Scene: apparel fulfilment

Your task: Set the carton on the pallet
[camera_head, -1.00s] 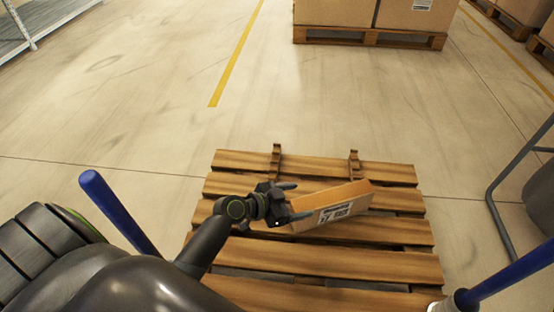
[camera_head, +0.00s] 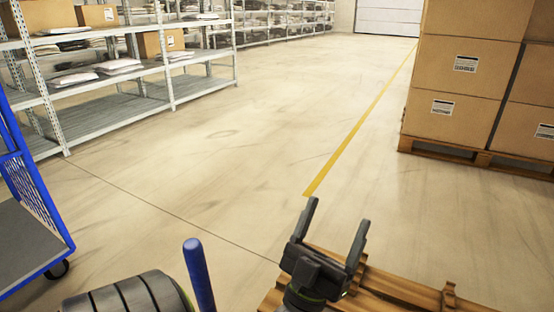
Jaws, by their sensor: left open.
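My left gripper (camera_head: 335,232) is open and empty, with its two fingers pointing up and apart. It is in front of the wooden pallet (camera_head: 398,286), which shows only in part at the bottom edge of the head view. My right gripper is not in view.
Tall cartons (camera_head: 462,62) are stacked on another pallet (camera_head: 472,158) at the right. Metal shelving (camera_head: 110,88) with bags and boxes stands at the left. A blue cart (camera_head: 30,220) is at the left edge. The floor between is clear.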

